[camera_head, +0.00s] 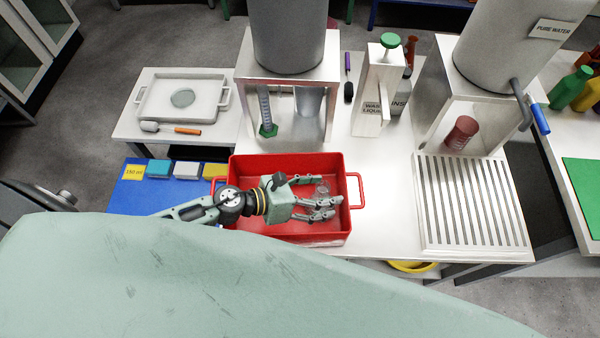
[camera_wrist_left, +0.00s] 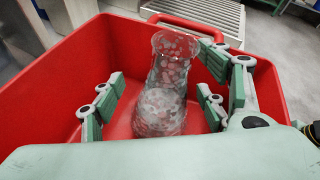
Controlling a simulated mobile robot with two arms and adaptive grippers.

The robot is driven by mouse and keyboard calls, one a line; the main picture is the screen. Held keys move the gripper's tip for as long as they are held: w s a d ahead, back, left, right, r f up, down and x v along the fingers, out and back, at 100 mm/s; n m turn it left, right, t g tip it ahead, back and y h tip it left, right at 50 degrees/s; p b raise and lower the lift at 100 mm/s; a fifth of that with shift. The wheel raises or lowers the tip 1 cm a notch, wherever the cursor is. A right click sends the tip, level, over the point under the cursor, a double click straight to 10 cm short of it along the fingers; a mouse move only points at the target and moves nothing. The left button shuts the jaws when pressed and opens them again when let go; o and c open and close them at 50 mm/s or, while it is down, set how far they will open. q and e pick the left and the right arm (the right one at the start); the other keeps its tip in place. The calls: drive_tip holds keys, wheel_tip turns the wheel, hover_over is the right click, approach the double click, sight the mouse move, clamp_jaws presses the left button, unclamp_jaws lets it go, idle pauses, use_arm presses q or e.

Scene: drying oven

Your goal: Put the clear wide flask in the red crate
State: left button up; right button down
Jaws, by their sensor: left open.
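The red crate (camera_head: 300,165) stands on the white table and also fills much of the left wrist view (camera_wrist_left: 75,62). The clear wide flask (camera_wrist_left: 165,90) is inside the crate, looking upright or slightly tilted; whether its base rests on the crate floor I cannot tell. In the head view the flask (camera_head: 322,190) shows only faintly by the fingers. My left gripper (camera_head: 325,208) reaches into the crate from the left. Its fingers are open on both sides of the flask, with gaps visible in the left wrist view. My right gripper is not in view.
A slotted drain rack (camera_head: 475,205) lies to the right of the crate. A steel tank stand (camera_head: 290,75) is behind it, with a white dispenser box (camera_head: 378,95) nearby. A tray (camera_head: 182,97) sits on the left table. The white tabletop just right of the crate is clear.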

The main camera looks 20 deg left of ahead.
use_arm(q)
drive_tip(key=b+v, duration=0.3)
drive_tip(key=v, duration=0.9)
drive_tip(key=shift+r+b, duration=0.35)
drive_tip(key=shift+r, duration=0.05)
